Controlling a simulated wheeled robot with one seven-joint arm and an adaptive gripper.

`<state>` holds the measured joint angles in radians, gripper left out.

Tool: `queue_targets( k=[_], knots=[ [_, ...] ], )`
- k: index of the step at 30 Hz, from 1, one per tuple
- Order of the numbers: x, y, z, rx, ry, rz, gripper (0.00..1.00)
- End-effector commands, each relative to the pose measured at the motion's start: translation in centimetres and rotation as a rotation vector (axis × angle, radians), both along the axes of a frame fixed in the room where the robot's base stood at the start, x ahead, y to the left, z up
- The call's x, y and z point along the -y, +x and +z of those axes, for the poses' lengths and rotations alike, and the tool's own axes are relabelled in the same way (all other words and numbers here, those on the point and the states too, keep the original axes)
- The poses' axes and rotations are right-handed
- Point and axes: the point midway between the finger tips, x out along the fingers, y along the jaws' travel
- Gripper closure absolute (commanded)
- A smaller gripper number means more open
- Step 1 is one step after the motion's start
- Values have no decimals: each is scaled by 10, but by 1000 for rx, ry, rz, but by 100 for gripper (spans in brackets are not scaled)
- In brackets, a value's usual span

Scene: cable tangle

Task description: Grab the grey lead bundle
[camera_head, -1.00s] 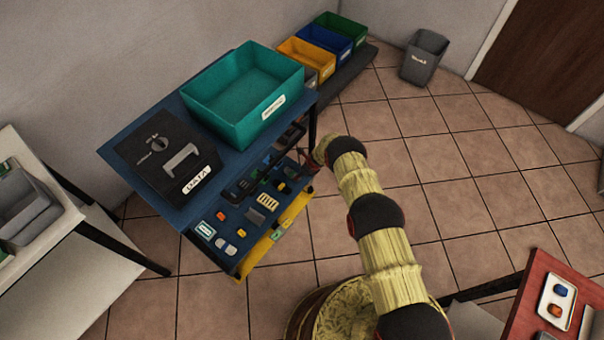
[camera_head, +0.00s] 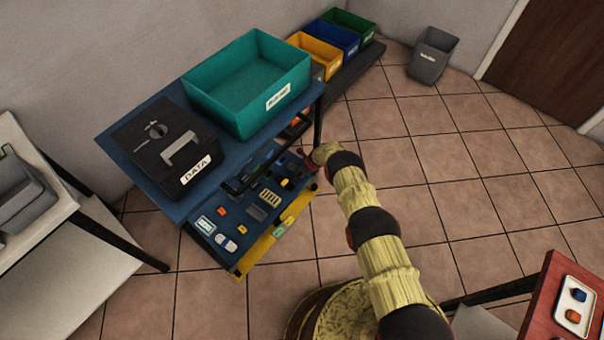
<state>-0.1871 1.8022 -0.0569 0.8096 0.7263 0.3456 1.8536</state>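I cannot make out a grey lead bundle for certain. A small grey ribbed piece (camera_head: 256,212) lies among several small parts in the blue drawer (camera_head: 221,258) with a yellow front, under the blue tabletop. My arm reaches to the right side of this drawer. My gripper (camera_head: 308,163) is at the drawer's right back corner, below the tabletop, small and dark in the picture. Its fingers are not clear, so I cannot tell if it is open or holds anything.
A teal bin (camera_head: 221,113) and a black box labelled DATA (camera_head: 143,157) stand on the blue tabletop (camera_head: 113,139). Yellow, blue and green bins stand behind. A grey waste bin (camera_head: 431,62) stands on open floor. A red table (camera_head: 549,290) with a white tray is at lower right.

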Motion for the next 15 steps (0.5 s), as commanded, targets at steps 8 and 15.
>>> queue_targets(
  k=[8, 15],
  knots=[
    [0, 0, 0, 0, 0, 0, 64],
    [0, 0, 0, 0, 0, 0, 77]
  ],
)
